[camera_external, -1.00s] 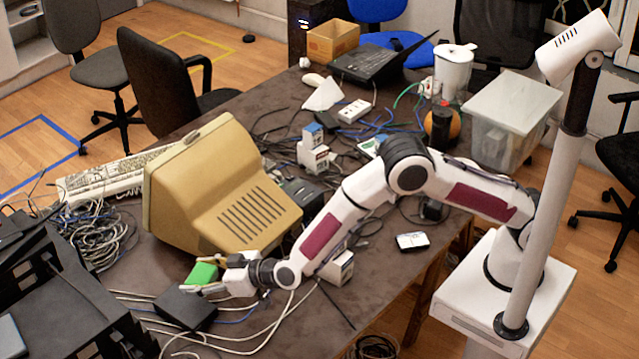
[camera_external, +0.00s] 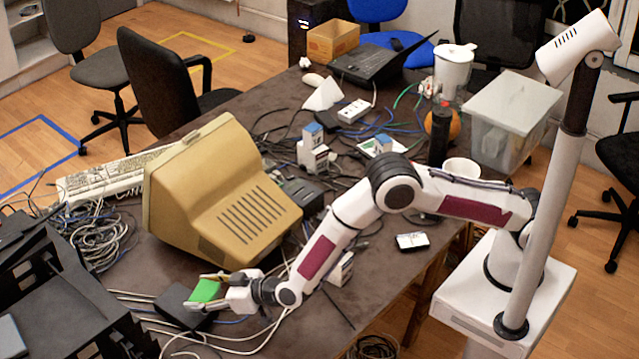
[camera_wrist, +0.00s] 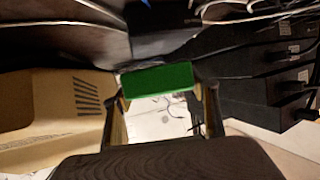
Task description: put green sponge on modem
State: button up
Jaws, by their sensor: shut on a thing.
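The green sponge (camera_external: 205,291) is held between the fingers of my gripper (camera_external: 220,289) at the front left of the table. It also shows in the wrist view as a green block (camera_wrist: 157,80) between the two fingertips. My gripper (camera_wrist: 160,95) is shut on it. The modem, a flat black box (camera_external: 178,309), lies on the table just under and left of the sponge in the external view. The sponge overlaps its upper right part there. Whether the sponge touches the modem I cannot tell. In the wrist view a dark shape (camera_wrist: 165,45) behind the sponge may be the modem.
A beige old monitor (camera_external: 225,195) stands close behind my gripper. Black stacked racks (camera_external: 65,300) stand at the left front. Loose white cables (camera_external: 240,340) run around the modem. A black and white device (camera_external: 411,241) lies near the table's right edge.

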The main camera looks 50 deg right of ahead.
aim_at(205, 302)
jog(key=shift+f, duration=1.8)
jog(key=shift+f, duration=0.1)
jog(key=o, duration=0.9)
jog(key=shift+s, duration=0.1)
jog(key=v, duration=1.2)
jog(key=shift+d, duration=0.1)
